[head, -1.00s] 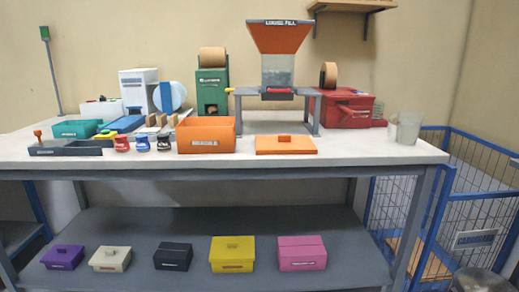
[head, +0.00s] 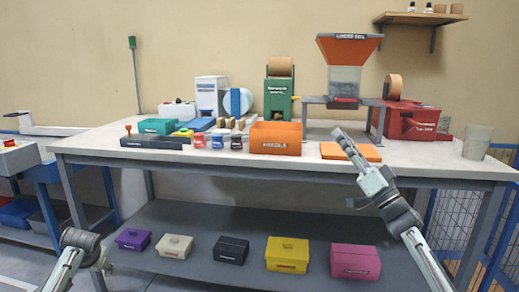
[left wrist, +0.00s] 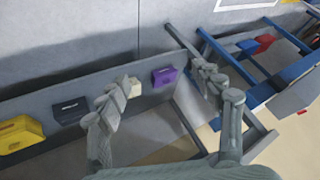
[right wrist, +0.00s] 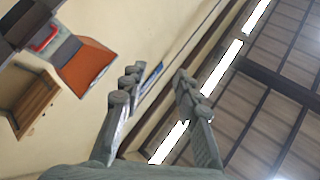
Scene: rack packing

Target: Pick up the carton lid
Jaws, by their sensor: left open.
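The orange carton lid (head: 372,153), a flat plate, lies on the white worktop right of the open orange carton (head: 276,138). In the head view my right gripper (head: 344,138) overlaps the lid and hides its middle; I cannot tell the gap between them. In the right wrist view my right gripper (right wrist: 157,75) has its fingers apart with nothing between, pointed at wall and ceiling. My left gripper (head: 103,262) is low at the front left, below worktop height. In the left wrist view it (left wrist: 163,72) is open and empty.
A hopper stand (head: 346,70) and a red toolbox (head: 411,120) stand behind the lid. A clear cup (head: 477,142) is at the right end. Several small lidded boxes, such as the yellow one (head: 287,254), sit on the lower shelf (head: 205,217).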

